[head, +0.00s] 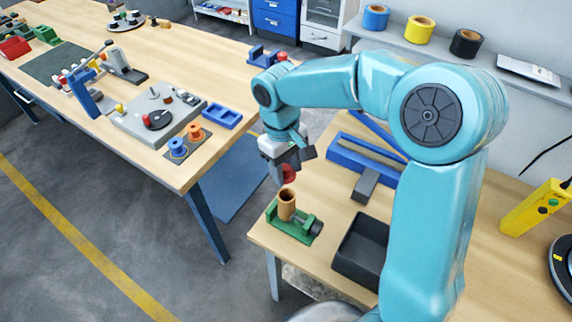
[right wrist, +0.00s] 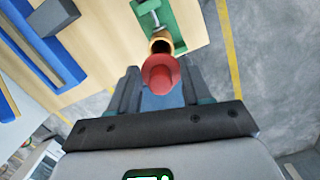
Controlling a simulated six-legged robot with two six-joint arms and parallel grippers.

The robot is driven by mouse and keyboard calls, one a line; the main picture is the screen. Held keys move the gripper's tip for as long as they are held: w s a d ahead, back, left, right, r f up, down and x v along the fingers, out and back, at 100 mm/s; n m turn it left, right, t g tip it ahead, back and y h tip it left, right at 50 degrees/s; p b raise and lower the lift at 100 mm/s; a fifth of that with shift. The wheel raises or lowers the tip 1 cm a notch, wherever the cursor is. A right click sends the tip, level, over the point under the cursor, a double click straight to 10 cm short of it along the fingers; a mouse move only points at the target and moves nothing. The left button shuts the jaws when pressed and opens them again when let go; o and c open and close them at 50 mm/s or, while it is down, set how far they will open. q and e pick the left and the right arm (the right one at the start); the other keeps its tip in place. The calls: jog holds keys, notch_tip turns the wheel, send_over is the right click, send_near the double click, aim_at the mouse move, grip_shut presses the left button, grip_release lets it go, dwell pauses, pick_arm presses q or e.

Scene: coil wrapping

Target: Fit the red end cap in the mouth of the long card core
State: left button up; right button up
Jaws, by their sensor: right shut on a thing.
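The long card core (head: 287,204) is a brown tube standing upright in a green holder (head: 296,225) near the front left corner of the right-hand table. My right gripper (head: 287,168) is just above the core, shut on the red end cap (head: 288,174). In the right wrist view the red cap (right wrist: 160,74) sits between the two fingers, with the core's rim (right wrist: 161,44) showing just past it. The cap looks apart from the core, a little above its mouth. My left gripper is in neither view.
A dark open tray (head: 360,252) lies right of the green holder. A blue fixture (head: 365,160) with a dark block stands behind. A yellow control box (head: 535,208) is at the right. Another table with tools stands at the left, across a gap.

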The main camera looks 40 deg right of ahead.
aim_at(288, 183)
jog(key=shift+d+f+b, duration=0.1)
jog(key=shift+f+b, duration=0.4)
jog(key=shift+f, duration=0.35)
jog(key=shift+f+b, duration=1.55)
jog(key=shift+f, duration=0.5)
jog(key=shift+f, duration=0.1)
jog(key=shift+f+b, duration=0.3)
jog(key=shift+f+b, duration=0.7)
jog(key=shift+f, duration=0.25)
jog(key=o, duration=1.1)
jog(key=shift+r, duration=0.15)
